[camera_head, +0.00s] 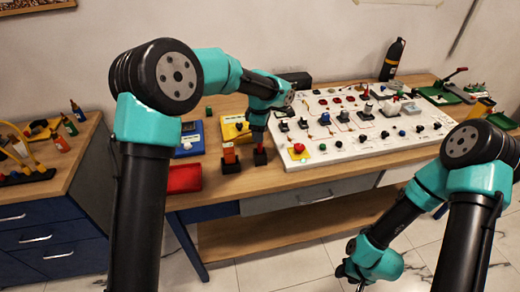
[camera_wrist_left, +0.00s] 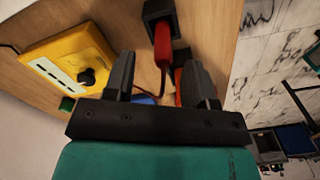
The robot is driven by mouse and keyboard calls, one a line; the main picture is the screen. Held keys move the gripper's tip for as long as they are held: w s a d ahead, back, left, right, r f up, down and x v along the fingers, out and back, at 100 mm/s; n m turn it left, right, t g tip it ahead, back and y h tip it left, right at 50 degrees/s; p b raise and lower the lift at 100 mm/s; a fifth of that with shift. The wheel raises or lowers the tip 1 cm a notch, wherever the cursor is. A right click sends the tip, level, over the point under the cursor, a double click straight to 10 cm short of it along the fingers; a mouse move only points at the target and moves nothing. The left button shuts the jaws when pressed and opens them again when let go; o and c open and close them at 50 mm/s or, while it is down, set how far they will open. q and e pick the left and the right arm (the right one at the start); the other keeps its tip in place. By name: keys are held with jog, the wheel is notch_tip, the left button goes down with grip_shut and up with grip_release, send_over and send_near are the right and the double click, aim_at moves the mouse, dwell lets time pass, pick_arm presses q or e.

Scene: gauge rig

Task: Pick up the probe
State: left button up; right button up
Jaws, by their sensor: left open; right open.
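The probe has a red handle (camera_wrist_left: 163,45) and stands in a black square holder (camera_wrist_left: 157,12) on the wooden bench. In the head view the probe (camera_head: 260,148) shows just below my left gripper (camera_head: 259,137). In the left wrist view my left gripper (camera_wrist_left: 160,66) is open, with its dark fingers on either side of the handle's line and a gap at each side. I cannot tell how far the fingertips are from it. A dark red cable runs from the handle down between the fingers. My right gripper (camera_head: 349,270) is low, in front of the bench, away from the probe.
A yellow meter (camera_head: 237,130) lies behind the probe. An orange-topped block (camera_head: 229,152) on a black base stands just left. A blue meter (camera_head: 190,138) and red case (camera_head: 184,178) lie further left. The white panel (camera_head: 345,152) with knobs fills the bench to the right.

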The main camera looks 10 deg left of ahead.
aim_at(260, 145)
pick_arm(q)
jog(key=shift+f, duration=0.3)
jog(key=shift+s+f, duration=0.15)
jog(key=shift+f, duration=2.5)
grip_shut()
jog(key=shift+r, duration=0.15)
notch_tip(260, 145, up, 10)
jog(key=shift+f, duration=0.1)
